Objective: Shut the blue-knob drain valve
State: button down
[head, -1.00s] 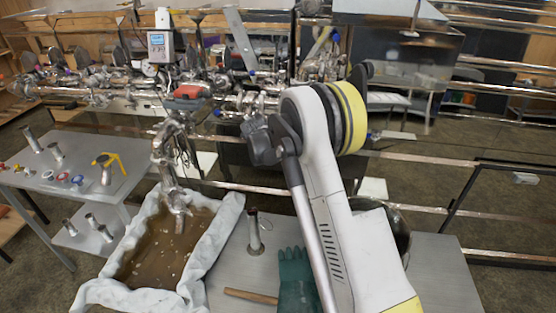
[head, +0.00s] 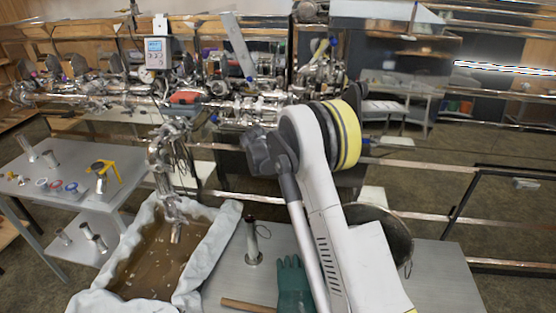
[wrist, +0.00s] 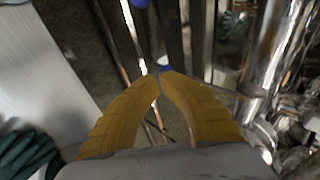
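In the wrist view the two yellow fingers of my gripper (wrist: 161,80) curve together and their tips meet, with no clear gap. A small blue knob (wrist: 165,69) shows right at or just beyond the tips; I cannot tell whether they touch it. A second blue piece (wrist: 140,3) shows at the top edge. In the head view a small blue knob (head: 213,118) sits on the steel pipework left of my arm, and a blue handle (head: 249,79) is higher up. I cannot tell which is the drain valve. My fingers are not visible in the head view.
A cloth-lined tray (head: 221,232) of brown liquid stands under the outlet pipe (head: 165,160). A green glove (head: 292,285) and an upright metal tube (head: 252,240) are on the grey bench. A shiny steel pipe (wrist: 275,55) is close on the right in the wrist view.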

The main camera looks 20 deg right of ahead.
jog(key=s+a+r+n+y+b, duration=0.2)
jog(key=s+a+r+n, duration=0.55)
jog(key=s+r, duration=0.7)
jog(key=s+a+f+n+y+b, duration=0.1)
jog(key=s+a+n, duration=0.2)
jog(key=s+n, duration=0.3)
jog(key=s+a+f+n+t+y+b, duration=0.1)
jog(key=s+a+n, duration=0.3)
jog(key=s, duration=1)
jog(key=s+a+f+n+y+b, duration=0.1)
jog(key=s+a+n, duration=0.3)
jog(key=s+n, duration=0.4)
jog(key=s+f+y, duration=0.1)
jog(key=s, duration=0.1)
jog(key=shift+s+a, duration=0.2)
jog(key=shift+s, duration=0.2)
jog(key=shift+f, duration=0.1)
